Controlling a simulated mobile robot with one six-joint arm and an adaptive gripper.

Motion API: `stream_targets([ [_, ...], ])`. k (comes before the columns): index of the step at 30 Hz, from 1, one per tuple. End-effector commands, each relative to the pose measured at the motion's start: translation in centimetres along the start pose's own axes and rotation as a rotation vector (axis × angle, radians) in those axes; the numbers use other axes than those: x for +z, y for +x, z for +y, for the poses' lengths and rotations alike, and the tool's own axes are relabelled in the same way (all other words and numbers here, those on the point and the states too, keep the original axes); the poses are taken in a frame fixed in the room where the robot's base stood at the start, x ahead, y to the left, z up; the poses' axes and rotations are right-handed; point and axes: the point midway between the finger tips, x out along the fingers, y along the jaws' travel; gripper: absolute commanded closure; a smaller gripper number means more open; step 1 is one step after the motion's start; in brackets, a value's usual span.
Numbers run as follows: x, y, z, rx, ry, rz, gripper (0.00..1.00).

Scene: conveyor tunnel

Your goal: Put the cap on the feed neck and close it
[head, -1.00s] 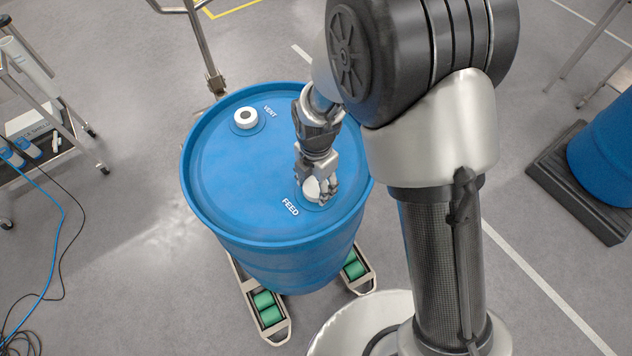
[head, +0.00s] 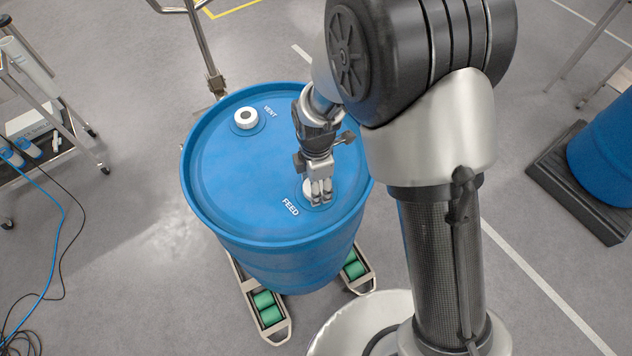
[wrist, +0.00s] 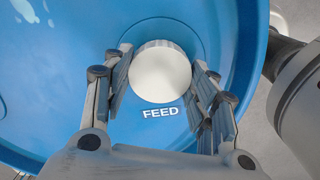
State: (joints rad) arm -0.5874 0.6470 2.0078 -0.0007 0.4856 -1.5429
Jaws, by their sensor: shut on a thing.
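The white round cap (wrist: 160,73) is at the feed neck of the blue drum (head: 215,170), beside the word FEED. My gripper (wrist: 160,78) points down at it, with one finger on each side of the cap, shut on it. In the head view my gripper (head: 318,195) stands over the feed position, and its fingers hide most of the cap (head: 307,187). The feed neck itself is hidden beneath the cap. I cannot tell how far down the cap sits.
The drum stands on a trolley with green rollers (head: 265,307). A cart (head: 45,130) is at left, and another blue drum (head: 605,150) at far right.

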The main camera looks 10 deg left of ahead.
Motion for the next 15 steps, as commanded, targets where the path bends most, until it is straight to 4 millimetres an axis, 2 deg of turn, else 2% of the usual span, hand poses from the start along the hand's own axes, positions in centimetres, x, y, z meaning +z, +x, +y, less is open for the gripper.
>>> stream_targets([
  [2,0.01,0.03,-0.06,-0.002,0.033,0.000,0.80],
  [10,0.01,0.05,-0.06,-0.002,0.372,-0.001,0.80],
  [15,0.01,0.07,-0.06,-0.002,0.450,-0.001,0.80],
])
